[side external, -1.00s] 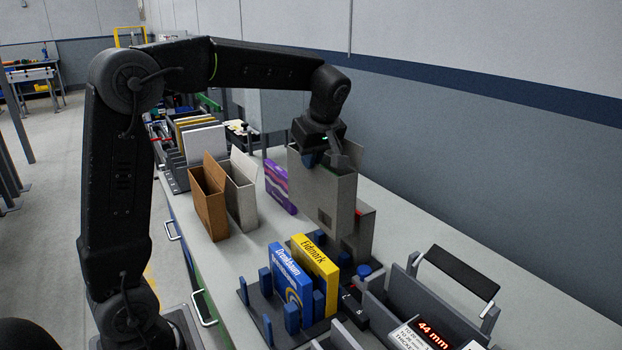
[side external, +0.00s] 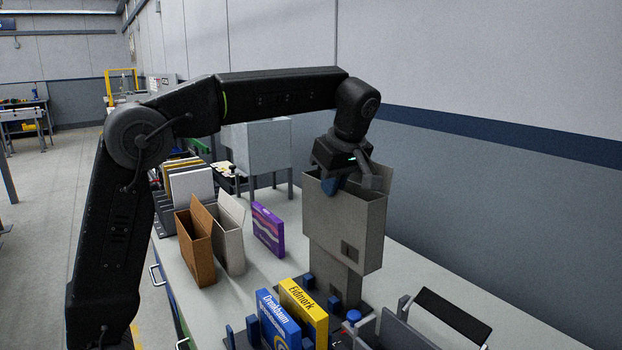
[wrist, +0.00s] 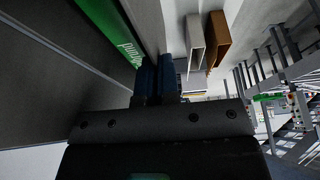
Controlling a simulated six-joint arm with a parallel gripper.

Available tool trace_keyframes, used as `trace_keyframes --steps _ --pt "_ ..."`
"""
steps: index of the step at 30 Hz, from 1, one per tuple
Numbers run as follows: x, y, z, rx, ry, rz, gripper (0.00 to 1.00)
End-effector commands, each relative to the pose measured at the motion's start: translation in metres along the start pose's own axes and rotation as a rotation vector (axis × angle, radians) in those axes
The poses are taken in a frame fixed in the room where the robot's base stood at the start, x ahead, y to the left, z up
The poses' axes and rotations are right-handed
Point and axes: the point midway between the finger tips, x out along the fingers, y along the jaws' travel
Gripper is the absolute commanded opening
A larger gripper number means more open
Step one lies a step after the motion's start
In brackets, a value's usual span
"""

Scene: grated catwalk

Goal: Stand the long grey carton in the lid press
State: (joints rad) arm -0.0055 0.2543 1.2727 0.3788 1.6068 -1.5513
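My gripper (side external: 347,183) is shut on the long grey carton (side external: 325,219), holding it by a wall at its open top. The carton hangs upright and looks raised above the bench. In the wrist view, the blue fingers (wrist: 157,78) pinch beside the carton's grey wall (wrist: 65,100); a green box with white lettering (wrist: 112,28) shows close to them. A grey upright block (side external: 335,275) stands below the carton, partly hidden by it. I cannot tell whether it is the lid press. A grey fixture with a black bar (side external: 452,316) is at the lower right, cut by the frame.
Yellow (side external: 303,308) and blue (side external: 278,325) boxes stand among blue posts in front. Open brown (side external: 197,250) and white (side external: 230,240) cartons and a purple box (side external: 268,230) stand behind to the left. Bare bench lies between them and the wall.

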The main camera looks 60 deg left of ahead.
Motion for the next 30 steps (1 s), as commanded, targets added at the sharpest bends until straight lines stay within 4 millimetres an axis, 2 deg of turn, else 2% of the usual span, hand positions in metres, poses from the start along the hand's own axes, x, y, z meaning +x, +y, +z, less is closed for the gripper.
trace_keyframes --steps 5,9,15,24,29,30 --pt "-0.021 0.009 0.053 0.008 -0.004 0.004 0.0" --pt "-0.041 0.009 0.103 0.009 -0.003 0.004 0.0" --pt "-0.062 0.0 0.156 0.005 0.003 0.002 0.0" --pt "-0.077 -0.012 0.2 0.002 0.011 0.002 0.0" --pt "-0.082 -0.017 0.213 0.001 0.013 0.003 0.0" --pt "-0.077 -0.017 0.213 -0.001 0.015 0.0 0.0"
